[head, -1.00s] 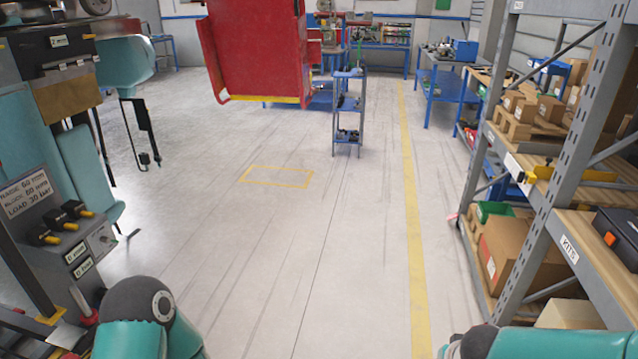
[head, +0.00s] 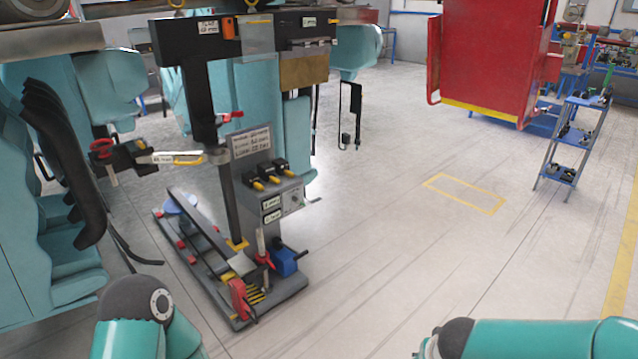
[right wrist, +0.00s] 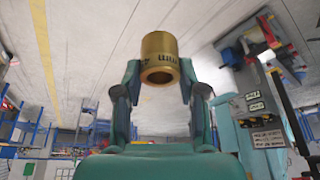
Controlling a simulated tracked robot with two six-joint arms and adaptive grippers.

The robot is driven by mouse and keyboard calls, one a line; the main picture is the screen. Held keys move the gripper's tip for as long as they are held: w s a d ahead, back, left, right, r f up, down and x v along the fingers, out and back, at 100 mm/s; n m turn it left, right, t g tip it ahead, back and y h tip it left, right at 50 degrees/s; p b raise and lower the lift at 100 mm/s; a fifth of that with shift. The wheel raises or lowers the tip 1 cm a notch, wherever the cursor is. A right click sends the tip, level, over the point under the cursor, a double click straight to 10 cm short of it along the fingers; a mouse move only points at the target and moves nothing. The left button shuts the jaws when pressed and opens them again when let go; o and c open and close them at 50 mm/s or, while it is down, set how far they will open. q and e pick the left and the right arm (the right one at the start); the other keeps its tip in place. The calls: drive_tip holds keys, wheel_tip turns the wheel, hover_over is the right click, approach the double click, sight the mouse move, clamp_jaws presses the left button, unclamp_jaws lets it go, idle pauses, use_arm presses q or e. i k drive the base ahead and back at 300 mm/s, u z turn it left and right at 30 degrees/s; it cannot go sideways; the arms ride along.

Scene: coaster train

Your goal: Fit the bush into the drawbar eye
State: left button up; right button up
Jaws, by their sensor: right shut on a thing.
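A brass-coloured cylindrical bush (right wrist: 160,60) with dark lettering shows in the right wrist view. My right gripper (right wrist: 160,82) is shut on it, one finger on each side, and its round open end faces the camera. In the head view, a dark press-like stand (head: 232,220) stands at centre left. A grey ring-like end (head: 217,155) sits at its post, at the end of a dark bar with a labelled tag; I cannot tell if this is the drawbar eye. The bush is well away from the stand. My left gripper is out of view.
The stand's base (head: 240,310) on the floor carries a blue block (head: 285,262) and red parts. Teal seats (head: 55,240) are at the left. The middle floor is clear.

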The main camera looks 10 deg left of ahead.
sight(219, 158)
drive_tip(key=u, duration=0.55)
drive_tip(key=i, duration=0.45)
drive_tip(key=u, duration=0.9)
drive_tip(key=i, duration=1.6)
drive_tip(key=z, duration=0.35)
